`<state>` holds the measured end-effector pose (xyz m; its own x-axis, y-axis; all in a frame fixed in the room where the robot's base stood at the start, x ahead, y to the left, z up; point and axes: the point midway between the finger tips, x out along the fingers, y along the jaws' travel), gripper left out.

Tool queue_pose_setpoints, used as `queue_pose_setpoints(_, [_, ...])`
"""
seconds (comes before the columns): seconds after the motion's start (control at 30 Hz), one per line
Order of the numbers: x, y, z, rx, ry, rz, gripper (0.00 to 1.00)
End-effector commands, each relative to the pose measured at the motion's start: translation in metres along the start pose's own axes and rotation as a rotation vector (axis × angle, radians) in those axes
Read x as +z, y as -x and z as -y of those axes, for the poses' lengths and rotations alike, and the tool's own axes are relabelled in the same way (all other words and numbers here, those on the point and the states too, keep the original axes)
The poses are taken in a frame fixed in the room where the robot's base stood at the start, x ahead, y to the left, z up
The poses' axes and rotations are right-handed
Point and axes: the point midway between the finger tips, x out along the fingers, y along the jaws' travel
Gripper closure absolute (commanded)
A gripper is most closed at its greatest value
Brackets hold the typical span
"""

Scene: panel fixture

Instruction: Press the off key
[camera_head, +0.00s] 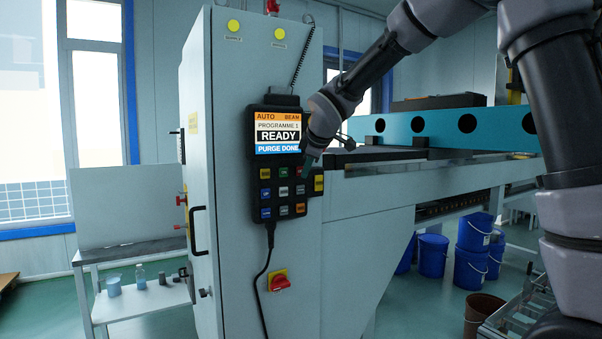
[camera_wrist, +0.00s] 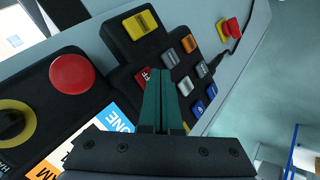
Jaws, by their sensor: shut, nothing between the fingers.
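The keypad panel (camera_head: 258,190) hangs on the grey cabinet, with rows of coloured keys below its screen (camera_head: 278,133). The screen reads READY and PURGE DONE. In the wrist view a red key (camera_wrist: 147,74) with the letters "FF" showing is partly hidden behind my fingertips. My gripper (camera_wrist: 160,72) is shut and empty, its green fingers pointing at the keypad right at that key. I cannot tell whether they touch it. In the head view my gripper (camera_head: 304,171) is at the upper right of the key block and covers part of it.
Close around are a yellow key (camera_wrist: 140,24), a grey key (camera_wrist: 170,58) and an orange key (camera_wrist: 188,43). A red mushroom button (camera_wrist: 72,73) and a yellow-ringed knob (camera_wrist: 12,123) sit beside the screen. A red switch (camera_head: 280,282) is lower on the cabinet.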

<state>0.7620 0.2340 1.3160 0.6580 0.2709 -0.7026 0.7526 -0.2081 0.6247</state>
Motion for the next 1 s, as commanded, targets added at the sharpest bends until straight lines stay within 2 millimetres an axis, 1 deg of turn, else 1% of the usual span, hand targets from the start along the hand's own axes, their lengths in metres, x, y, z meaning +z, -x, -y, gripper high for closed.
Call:
queue_pose_setpoints(0.17, [-0.003, -0.0044, -0.0027, -0.001, 0.0, 0.0, 1.0])
queue_pose_setpoints(1.0, [-0.0058, -0.0081, -0.0061, 0.0, 0.0, 0.0, 1.0])
